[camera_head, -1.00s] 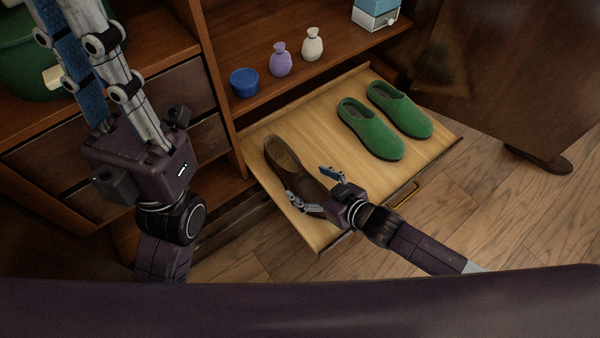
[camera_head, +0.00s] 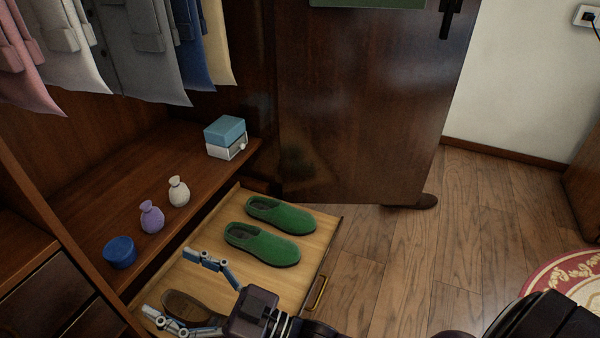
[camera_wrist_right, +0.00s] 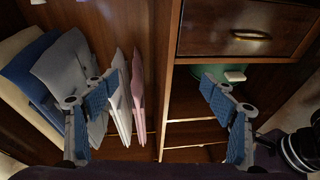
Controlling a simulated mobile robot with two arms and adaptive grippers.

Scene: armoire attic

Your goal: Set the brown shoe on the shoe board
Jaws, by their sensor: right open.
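The brown shoe (camera_head: 196,309) lies on the left part of the pale wooden shoe board (camera_head: 312,245), partly hidden behind my right gripper (camera_head: 172,284). The gripper's fingers are spread wide, with nothing between them. It is over the near left part of the board; I cannot tell whether it touches the shoe. A pair of green shoes (camera_head: 263,244) sits side by side on the board, farther back. In the right wrist view the blue-padded fingers (camera_wrist_right: 160,112) are apart and empty, facing the armoire. My left gripper is out of view.
Clothes (camera_head: 140,45) hang above. An open dark door (camera_head: 365,110) stands behind the board.

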